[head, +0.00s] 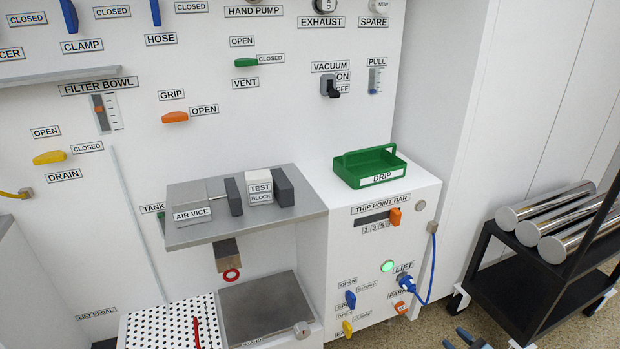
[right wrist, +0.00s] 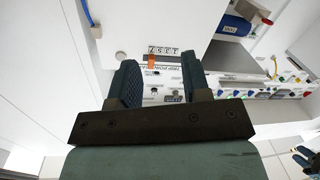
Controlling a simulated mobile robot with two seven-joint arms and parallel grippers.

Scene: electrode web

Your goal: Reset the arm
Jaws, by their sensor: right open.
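My right gripper (head: 466,340) shows only as blue fingertips at the bottom edge of the head view, right of the white trip point cabinet (head: 372,270) and in front of the black cart. In the right wrist view, my right gripper (right wrist: 159,65) has its two dark blue fingers apart with nothing between them. Past the fingers, the panel appears upside down, with the orange trip point slider (right wrist: 152,61). It also shows in the head view (head: 396,217). Most of my right arm is hidden in the head view, and my left gripper is not in view.
A black cart (head: 545,270) with metal rollers (head: 565,222) stands at the right. A blue cable (head: 432,265) hangs by the cabinet's right edge. A green drip tray (head: 372,163) sits on the cabinet. A grey shelf (head: 240,230) holds the air vice and test block.

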